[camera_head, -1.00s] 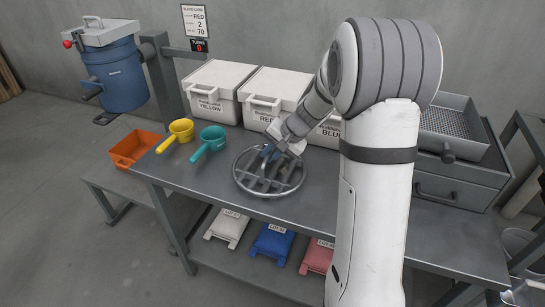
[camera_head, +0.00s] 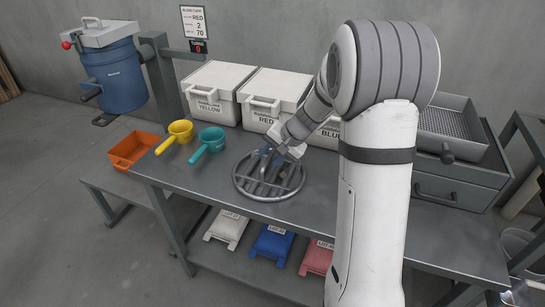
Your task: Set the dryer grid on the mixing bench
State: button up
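The dryer grid (camera_head: 241,183) is a round grey metal ring with parallel bars. It is over the middle front of the grey mixing bench (camera_head: 330,213), level or nearly so. It is at or just above the bench top; I cannot tell whether it touches. My gripper (camera_head: 271,160) points down at the grid's middle and appears shut on it. The fingertips are small and partly hidden among the bars, and my arm comes in from the right.
A yellow scoop (camera_head: 180,129) and a teal scoop (camera_head: 212,134) lie left of the grid. White lidded bins labelled YELLOW (camera_head: 210,98), RED (camera_head: 263,112) and BLUE (camera_head: 325,136) stand behind. An orange tray (camera_head: 127,149) is at left. A perforated tray (camera_head: 440,122) sits at right.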

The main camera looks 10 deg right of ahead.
jog(key=v, duration=1.1)
jog(key=s+a+n+h, duration=0.2)
jog(key=s+n, duration=0.1)
jog(key=s, duration=0.9)
jog(key=s+a+n+g+h, duration=0.1)
jog(key=s+a+n+h, duration=0.1)
jog(key=s, duration=1)
jog(key=shift+s+n+h+p, duration=0.2)
jog(key=shift+n+h+p, duration=0.25)
jog(key=shift+n+h, duration=0.35)
jog(key=shift+a, duration=0.1)
jog(key=shift+r, duration=0.1)
